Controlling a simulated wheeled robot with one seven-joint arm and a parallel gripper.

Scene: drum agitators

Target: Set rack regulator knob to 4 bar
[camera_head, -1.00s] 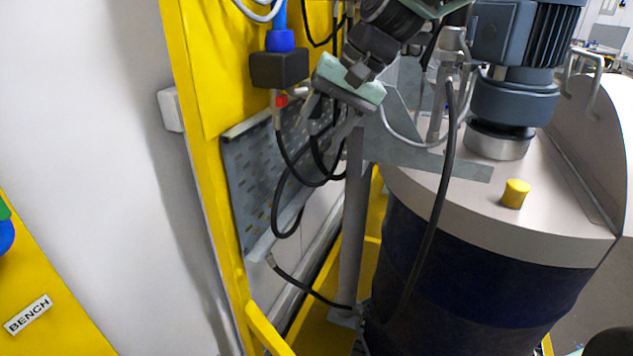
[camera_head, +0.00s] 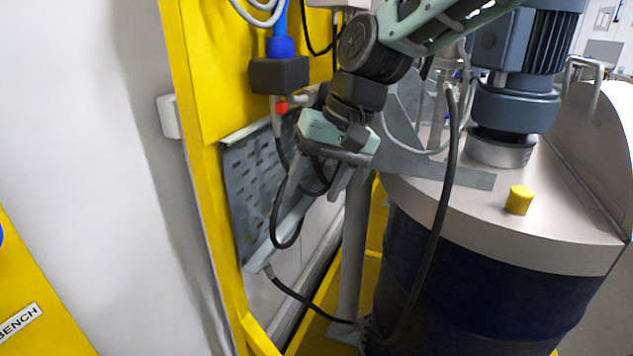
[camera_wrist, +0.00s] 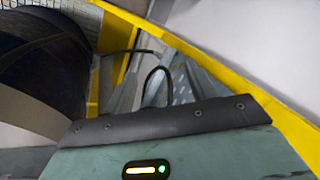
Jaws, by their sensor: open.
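A regulator hangs on the yellow rack panel in the head view. It has a blue knob (camera_head: 281,46) on top of a dark block-shaped body (camera_head: 279,75), with a small red part (camera_head: 282,107) below. I cannot read any scale or pressure on it. My gripper (camera_head: 312,208) is below and to the right of the regulator, apart from the knob, pointing down. The wrist view shows my green palm at the bottom and does not clearly show the regulator.
A grey perforated panel (camera_head: 255,180) and looping black hoses (camera_head: 276,215) lie close to my gripper. A dark blue drum (camera_head: 470,275) with a pale lid, a motor (camera_head: 515,95) and a yellow cap (camera_head: 519,200) stands at right. A yellow rack post (camera_head: 205,200) stands left.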

